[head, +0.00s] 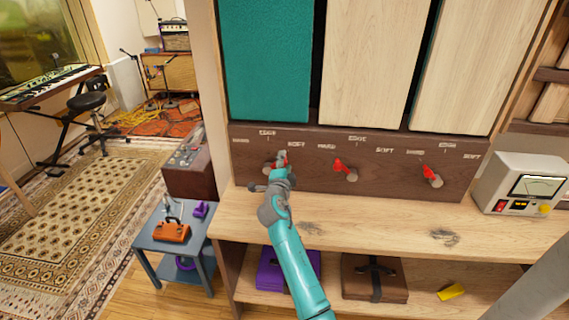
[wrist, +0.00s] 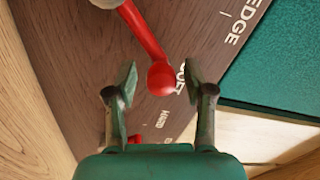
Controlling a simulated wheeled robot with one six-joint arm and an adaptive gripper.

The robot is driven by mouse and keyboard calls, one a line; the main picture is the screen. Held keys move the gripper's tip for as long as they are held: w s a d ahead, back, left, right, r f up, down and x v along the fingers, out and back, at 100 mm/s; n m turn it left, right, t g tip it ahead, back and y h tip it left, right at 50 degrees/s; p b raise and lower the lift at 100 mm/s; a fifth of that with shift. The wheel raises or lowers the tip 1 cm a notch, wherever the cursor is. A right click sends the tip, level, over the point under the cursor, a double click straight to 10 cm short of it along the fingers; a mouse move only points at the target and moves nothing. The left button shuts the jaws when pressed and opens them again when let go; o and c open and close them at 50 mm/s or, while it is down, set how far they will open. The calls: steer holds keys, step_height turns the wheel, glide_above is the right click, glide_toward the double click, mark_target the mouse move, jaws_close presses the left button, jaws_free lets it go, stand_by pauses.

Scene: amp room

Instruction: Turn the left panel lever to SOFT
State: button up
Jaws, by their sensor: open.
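The left lever (head: 283,158) is a red handle on the dark wooden strip (head: 310,176), partly hidden by my gripper in the head view. In the wrist view the left lever (wrist: 146,40) runs from its grey pivot at the top to a round red tip. The tip appears over the edge of the SOFT lettering (wrist: 188,84), and EDGE (wrist: 240,25) is farther up right. My gripper (head: 281,168) is open, with its fingers (wrist: 158,85) on either side of the red tip; I see a gap on both sides.
The middle lever (head: 345,171) and right lever (head: 432,176) stand on the same strip. The teal panel (head: 266,60) and two wooden panels (head: 372,62) rise above. A meter box (head: 520,185) stands right on the shelf (head: 400,221). A small blue-grey table (head: 150,240) is at left.

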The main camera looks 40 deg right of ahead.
steer(key=v, duration=1.1)
steer(key=shift+s+a, duration=0.2)
steer(key=shift+f, duration=0.1)
steer(key=s+a+f+n+t+y, duration=0.2)
steer(key=s+a+f+n+y, duration=0.3)
steer(key=s+a+f+n, duration=0.4)
steer(key=s+a+f+n+t+y, duration=0.1)
steer(key=s+a+f+n+y, duration=0.45)
steer(key=s+a+f, duration=0.45)
steer(key=s+a+r+n+y, duration=0.1)
steer(key=s+a+r+n, duration=0.2)
steer(key=s, duration=0.6)
steer(key=s+a+r+n+y, duration=0.1)
steer(key=s+a+r+n, duration=0.2)
steer(key=s, duration=0.5)
steer(key=s+a+r+n+y, duration=0.1)
steer(key=s+a+r+n, duration=0.2)
steer(key=s, duration=0.6)
step_height(320, 180, up, 3)
steer(key=shift+s+a+f+n+t+y, duration=0.1)
steer(key=shift+s+a+n+t+y, duration=0.25)
steer(key=shift+n, duration=0.4)
